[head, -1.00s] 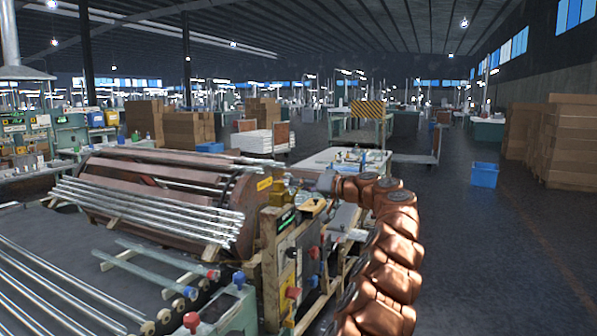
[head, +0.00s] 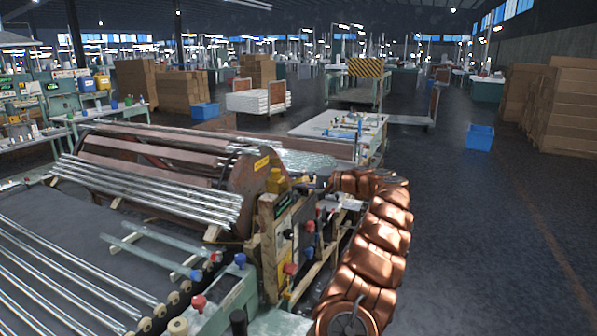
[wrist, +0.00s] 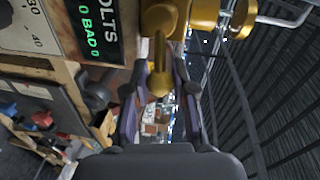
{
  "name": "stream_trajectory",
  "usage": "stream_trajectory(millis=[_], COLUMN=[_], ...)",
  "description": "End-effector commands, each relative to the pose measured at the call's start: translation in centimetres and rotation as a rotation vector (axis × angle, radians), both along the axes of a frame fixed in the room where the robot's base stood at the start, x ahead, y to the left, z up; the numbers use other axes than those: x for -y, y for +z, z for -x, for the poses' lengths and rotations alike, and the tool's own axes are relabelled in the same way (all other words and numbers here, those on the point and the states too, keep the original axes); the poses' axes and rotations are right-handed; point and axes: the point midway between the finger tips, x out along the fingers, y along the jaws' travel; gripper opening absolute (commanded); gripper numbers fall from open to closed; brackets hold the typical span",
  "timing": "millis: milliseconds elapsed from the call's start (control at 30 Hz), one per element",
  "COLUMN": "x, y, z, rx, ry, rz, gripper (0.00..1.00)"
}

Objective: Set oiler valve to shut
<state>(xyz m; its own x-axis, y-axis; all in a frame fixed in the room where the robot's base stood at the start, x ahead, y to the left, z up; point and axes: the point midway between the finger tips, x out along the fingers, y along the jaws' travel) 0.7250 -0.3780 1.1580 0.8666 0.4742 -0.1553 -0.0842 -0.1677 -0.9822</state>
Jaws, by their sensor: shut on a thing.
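The oiler valve is a brass fitting in the wrist view (wrist: 185,18), with a brass lever ending in a rounded knob (wrist: 159,82). In the head view a small yellow brass fitting (head: 275,181) stands on top of the wooden-framed control panel. My gripper (wrist: 160,75) has its dark purple fingers on both sides of the lever and is shut on it. The lever runs down the wrist picture between the fingers. The exact finger contact is hard to see. In the head view my copper-coloured arm reaches the panel from the right, and the fingers are mostly hidden.
The panel with red and blue knobs (head: 290,269) stands close to my arm. A large brown drum (head: 245,195) and glass tubes (head: 150,190) lie to the left. Open floor (head: 480,240) is to the right.

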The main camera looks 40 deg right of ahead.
Motion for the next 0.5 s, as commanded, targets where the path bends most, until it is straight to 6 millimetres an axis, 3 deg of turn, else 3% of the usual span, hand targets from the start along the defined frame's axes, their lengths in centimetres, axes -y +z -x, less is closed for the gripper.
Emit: stream_trajectory(millis=[500], x=[0.17], y=[-0.57], z=[0.02], rx=[-0.058], ry=[-0.004], rz=[-0.104], gripper=[0.0])
